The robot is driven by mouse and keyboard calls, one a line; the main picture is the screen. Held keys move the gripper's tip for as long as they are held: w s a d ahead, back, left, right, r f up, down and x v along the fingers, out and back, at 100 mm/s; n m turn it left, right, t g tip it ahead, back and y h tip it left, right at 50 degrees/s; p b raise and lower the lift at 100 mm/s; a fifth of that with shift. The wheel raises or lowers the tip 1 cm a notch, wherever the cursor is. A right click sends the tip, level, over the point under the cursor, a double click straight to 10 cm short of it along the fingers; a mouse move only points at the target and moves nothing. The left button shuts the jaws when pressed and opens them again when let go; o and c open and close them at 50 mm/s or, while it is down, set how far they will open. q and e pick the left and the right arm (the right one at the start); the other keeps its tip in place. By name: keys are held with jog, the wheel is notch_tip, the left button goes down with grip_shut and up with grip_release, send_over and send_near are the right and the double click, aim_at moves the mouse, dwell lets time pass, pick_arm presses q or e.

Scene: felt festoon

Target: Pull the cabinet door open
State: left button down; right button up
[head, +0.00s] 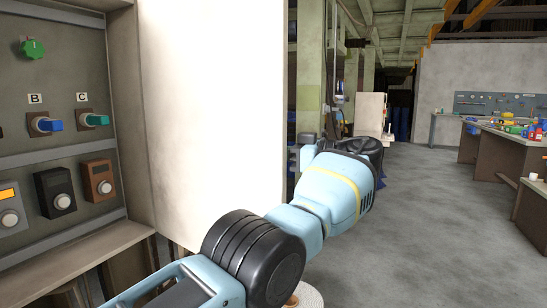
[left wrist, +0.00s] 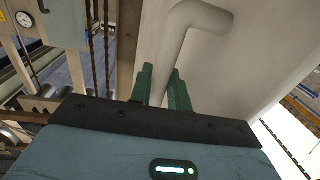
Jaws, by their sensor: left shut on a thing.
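The cabinet door (head: 215,110) is a plain pale panel in the head view. It stands swung out from the cabinet frame (head: 128,110), and the inside of the cabinet shows to its left. In the left wrist view the door (left wrist: 245,85) carries a pale bent bar handle (left wrist: 178,40). My left gripper (left wrist: 161,82) has its green fingers on both sides of the handle and is shut on it. In the head view my left arm reaches past the door's free edge, and the fingers and handle are hidden there. My right gripper is in neither view.
Inside the cabinet are a green knob (head: 33,48), a blue switch (head: 46,125), a teal switch (head: 95,120) and boxes with dials (head: 62,200). A workbench (head: 495,145) with tools stands far right. Open grey floor (head: 430,220) lies right of the door.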

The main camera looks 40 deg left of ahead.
pick_arm(q)
jog(key=shift+f, duration=0.1)
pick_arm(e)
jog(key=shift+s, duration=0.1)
pick_arm(q)
jog(key=c, duration=1.4)
grip_release()
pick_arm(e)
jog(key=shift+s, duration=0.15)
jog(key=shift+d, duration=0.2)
